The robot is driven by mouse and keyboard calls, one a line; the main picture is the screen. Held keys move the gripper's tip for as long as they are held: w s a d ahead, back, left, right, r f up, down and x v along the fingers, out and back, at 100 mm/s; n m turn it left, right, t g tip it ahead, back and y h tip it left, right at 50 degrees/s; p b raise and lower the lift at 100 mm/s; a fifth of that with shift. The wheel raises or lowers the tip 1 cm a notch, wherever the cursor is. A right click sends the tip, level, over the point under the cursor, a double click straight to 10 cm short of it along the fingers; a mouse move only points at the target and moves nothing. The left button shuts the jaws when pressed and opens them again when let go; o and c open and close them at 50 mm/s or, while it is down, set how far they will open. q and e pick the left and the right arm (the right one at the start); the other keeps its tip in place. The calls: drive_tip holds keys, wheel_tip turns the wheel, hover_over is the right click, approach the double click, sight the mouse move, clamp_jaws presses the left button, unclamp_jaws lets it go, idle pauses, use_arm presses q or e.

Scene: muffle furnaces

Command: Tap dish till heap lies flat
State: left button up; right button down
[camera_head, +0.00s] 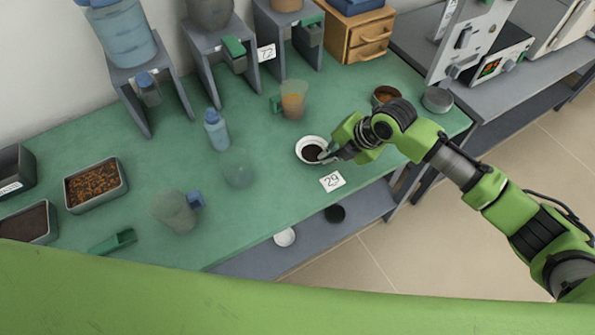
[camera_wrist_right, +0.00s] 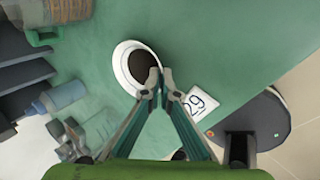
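A small white dish (camera_head: 304,141) with dark brown granular material (camera_head: 314,153) in it is near the front edge of the green bench, beside a card marked 29 (camera_head: 332,181). I cannot tell whether the material is heaped or flat, or whether the dish touches the bench. My right gripper (camera_head: 330,156) reaches in from the right to the dish's right rim. In the right wrist view the dish (camera_wrist_right: 121,68) is at the fingertips (camera_wrist_right: 161,80), which are close together with the rim between them. My left gripper is not in view.
A beaker (camera_head: 293,104), a blue bottle (camera_head: 217,132), a clear round vessel (camera_head: 238,170) and a jug (camera_head: 174,211) stand left of the dish. A tray of brown granules (camera_head: 122,189) is far left. A brown bowl (camera_head: 386,95) and a grey lidded tin (camera_head: 437,100) stand behind my right arm.

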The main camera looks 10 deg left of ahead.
drive_tip(key=c, duration=2.2)
unclamp_jaws()
drive_tip(key=shift+r, duration=0.1)
